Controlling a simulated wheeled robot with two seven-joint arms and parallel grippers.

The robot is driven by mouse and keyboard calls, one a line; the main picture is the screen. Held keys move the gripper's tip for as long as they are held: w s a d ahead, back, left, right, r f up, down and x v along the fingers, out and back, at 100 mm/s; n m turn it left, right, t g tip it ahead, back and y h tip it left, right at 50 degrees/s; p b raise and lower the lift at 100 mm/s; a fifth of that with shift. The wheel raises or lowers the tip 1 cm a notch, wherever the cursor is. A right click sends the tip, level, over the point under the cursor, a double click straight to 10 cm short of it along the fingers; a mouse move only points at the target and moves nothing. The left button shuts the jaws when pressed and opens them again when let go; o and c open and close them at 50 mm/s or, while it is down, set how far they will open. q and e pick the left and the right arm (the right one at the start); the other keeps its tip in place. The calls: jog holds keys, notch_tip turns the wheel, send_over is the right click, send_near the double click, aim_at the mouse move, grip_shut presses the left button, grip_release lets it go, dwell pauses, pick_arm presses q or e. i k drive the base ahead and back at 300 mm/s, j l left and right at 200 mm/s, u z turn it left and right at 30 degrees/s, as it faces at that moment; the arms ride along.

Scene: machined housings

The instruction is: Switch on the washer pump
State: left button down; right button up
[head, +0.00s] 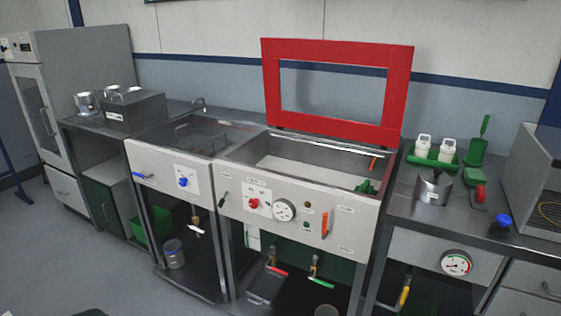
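The washer (300,185) stands in the middle, a steel tank with a light front panel. Its red-framed lid (390,90) with a window stands raised. The panel carries a red knob (253,203), a dial gauge (284,210), a small amber-brown lamp or button (308,204), a small green one (306,226), an orange lever handle (325,225) and a small black lever (223,198). The labels are too small to read, so I cannot tell which control is the pump's. Neither of my grippers is in view.
Left of the washer is a sink unit (150,158) with a blue knob (183,182). Red-handled (277,270) and green-handled (321,284) valves hang below the washer. The right bench (400,203) holds white bottles (423,147) and a metal pot (434,188). Floor is clear at the front left.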

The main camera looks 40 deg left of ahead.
aim_at(221, 202)
jog(key=u, duration=1.7)
